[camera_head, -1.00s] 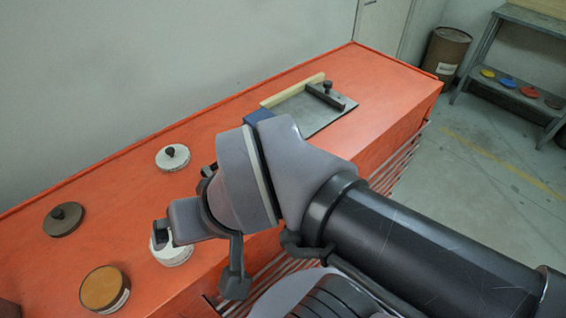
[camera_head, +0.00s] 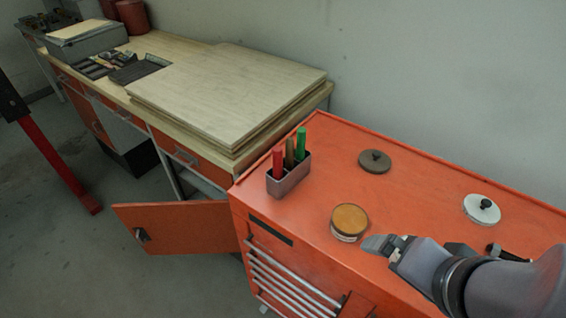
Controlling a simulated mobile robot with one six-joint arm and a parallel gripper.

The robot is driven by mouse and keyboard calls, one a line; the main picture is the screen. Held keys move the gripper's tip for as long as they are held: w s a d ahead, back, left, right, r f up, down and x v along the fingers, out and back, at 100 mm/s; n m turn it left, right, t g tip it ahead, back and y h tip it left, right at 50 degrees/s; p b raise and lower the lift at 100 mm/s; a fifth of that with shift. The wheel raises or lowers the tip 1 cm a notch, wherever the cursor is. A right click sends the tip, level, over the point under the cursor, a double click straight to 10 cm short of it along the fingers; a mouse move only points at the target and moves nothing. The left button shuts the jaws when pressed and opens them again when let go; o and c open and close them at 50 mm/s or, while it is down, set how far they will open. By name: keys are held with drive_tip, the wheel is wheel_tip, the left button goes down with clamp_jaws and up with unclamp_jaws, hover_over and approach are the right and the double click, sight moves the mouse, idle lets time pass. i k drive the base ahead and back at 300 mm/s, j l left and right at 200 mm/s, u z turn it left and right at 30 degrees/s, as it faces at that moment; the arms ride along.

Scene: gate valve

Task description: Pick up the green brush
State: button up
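The green brush (camera_head: 301,142) stands upright in a grey metal holder (camera_head: 290,184) on the orange cabinet top. A red brush (camera_head: 278,162) and a brown one (camera_head: 290,152) stand in the same holder, to its left. Only the upper parts of the brushes show; their lower ends are hidden inside the holder. My gripper (camera_head: 383,245) is at the lower right, apart from the holder and right of it. It is seen from the side, so its opening is unclear. I see nothing held in it.
A round tin with an ochre top (camera_head: 349,221) stands close to my gripper's tip. A brown knobbed lid (camera_head: 375,162) and a white knobbed lid (camera_head: 482,209) lie on the cabinet. A wooden workbench (camera_head: 225,85) adjoins at the left; a cabinet door (camera_head: 180,228) hangs open below.

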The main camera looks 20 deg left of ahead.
sight(300, 150)
drive_tip(key=u, duration=0.85)
